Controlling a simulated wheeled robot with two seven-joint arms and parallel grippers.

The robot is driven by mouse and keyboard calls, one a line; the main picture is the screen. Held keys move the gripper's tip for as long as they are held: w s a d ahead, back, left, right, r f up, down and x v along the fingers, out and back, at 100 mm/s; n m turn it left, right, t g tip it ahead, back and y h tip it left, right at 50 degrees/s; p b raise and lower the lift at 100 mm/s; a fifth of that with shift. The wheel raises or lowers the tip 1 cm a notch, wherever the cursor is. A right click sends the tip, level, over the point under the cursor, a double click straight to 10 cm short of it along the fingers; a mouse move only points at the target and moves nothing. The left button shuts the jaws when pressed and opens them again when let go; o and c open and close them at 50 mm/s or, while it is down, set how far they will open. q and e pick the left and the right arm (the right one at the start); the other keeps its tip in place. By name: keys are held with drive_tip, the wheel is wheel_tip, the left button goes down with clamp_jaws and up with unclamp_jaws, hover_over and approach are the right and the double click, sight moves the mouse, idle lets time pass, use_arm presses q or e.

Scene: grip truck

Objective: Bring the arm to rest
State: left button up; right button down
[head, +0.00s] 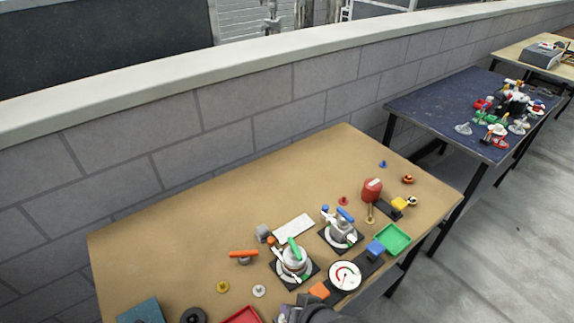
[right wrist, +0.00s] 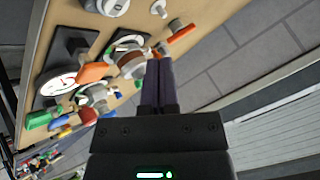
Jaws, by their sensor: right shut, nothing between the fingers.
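My right gripper (right wrist: 158,75) shows in the right wrist view with its two dark fingers together and nothing between them. It is close to the brown table with its small fittings. In the head view, part of my right gripper and arm (head: 300,313) shows dark at the bottom edge, in front of the gauge and the valve with the green handle. How high the fingers are above the table is hard to tell. My left gripper is not in either view.
The brown table (head: 170,225) holds a green-handled valve (head: 293,259), a blue-handled valve (head: 341,233), a round gauge (head: 345,275), a green tray (head: 393,238), a red tray (head: 242,315) and a red can (head: 372,189). A block wall (head: 240,108) runs behind. The table's back left is clear.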

drive_tip(key=s+d+r+n+g+h, duration=0.1)
drive_tip(key=s+d+r+g+h, duration=0.15)
drive_tip(key=s+d, duration=0.45)
drive_tip(key=s+d+r+n+g+h, duration=0.1)
drive_tip(key=s+d+r+h, duration=0.25)
drive_tip(key=s+d, duration=0.35)
wheel_tip(320, 180, down, 22)
drive_tip(key=s+f+g+b, duration=0.1)
drive_tip(key=s+b, duration=0.1)
drive_tip(key=b, duration=0.2)
use_arm(q)
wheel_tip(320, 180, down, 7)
drive_tip(key=b, duration=0.3)
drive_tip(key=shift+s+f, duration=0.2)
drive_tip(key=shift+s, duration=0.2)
use_arm(e)
drive_tip(key=s+d+f+g, duration=0.1)
drive_tip(key=s+d+f, duration=0.2)
drive_tip(key=s+f, duration=0.9)
drive_tip(key=shift+s+d+f+n, duration=0.15)
drive_tip(key=shift+s+f+n, duration=0.25)
drive_tip(key=shift+s, duration=0.25)
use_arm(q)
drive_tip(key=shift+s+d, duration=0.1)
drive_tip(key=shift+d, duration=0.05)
use_arm(e)
drive_tip(key=shift+g, duration=0.25)
